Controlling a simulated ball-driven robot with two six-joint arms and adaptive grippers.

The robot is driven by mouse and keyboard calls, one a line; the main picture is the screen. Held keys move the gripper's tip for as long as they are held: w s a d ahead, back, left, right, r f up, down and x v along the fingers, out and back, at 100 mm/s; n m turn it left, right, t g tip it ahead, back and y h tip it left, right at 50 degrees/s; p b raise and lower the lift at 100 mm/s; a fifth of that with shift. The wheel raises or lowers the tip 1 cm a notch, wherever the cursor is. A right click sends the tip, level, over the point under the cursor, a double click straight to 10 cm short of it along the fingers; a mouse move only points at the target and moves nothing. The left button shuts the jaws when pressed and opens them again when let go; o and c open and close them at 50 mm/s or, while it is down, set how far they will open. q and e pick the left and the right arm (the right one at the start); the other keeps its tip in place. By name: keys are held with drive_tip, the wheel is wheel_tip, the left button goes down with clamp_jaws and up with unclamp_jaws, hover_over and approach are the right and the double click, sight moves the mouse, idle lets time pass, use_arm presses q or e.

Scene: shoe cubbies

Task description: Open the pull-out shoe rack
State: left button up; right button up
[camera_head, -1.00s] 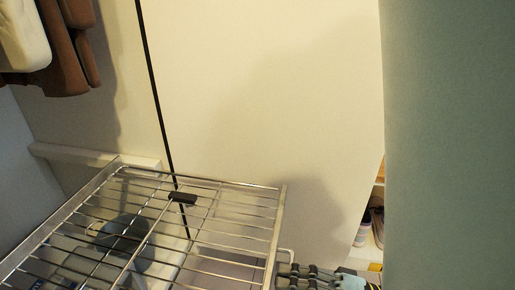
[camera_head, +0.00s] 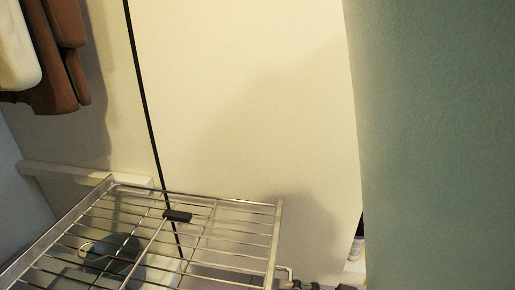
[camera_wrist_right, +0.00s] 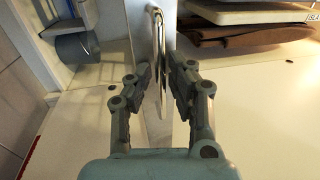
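The wire shoe rack (camera_head: 189,232) sticks out at the lower left of the head view, with a black tab on its rear bar. A thin metal handle (camera_head: 286,270) juts from its right side. My right gripper (camera_head: 314,286) shows only as a sliver at the bottom edge, by the handle. In the right wrist view my right gripper (camera_wrist_right: 158,68) has its fingertips close together, with the upright metal handle (camera_wrist_right: 158,50) between them. The fingertips appear shut on it; their contact is not clearly visible. My left gripper is not in view.
A tall cream panel (camera_head: 255,90) stands behind the rack. A green wall (camera_head: 435,140) fills the right side. A white ledge (camera_head: 75,173) runs behind the rack. A dark round item (camera_head: 112,256) shows beneath it.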

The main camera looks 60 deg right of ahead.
drive_tip(key=v, duration=1.1)
drive_tip(key=shift+s, duration=0.35)
drive_tip(key=shift+d+f, duration=0.15)
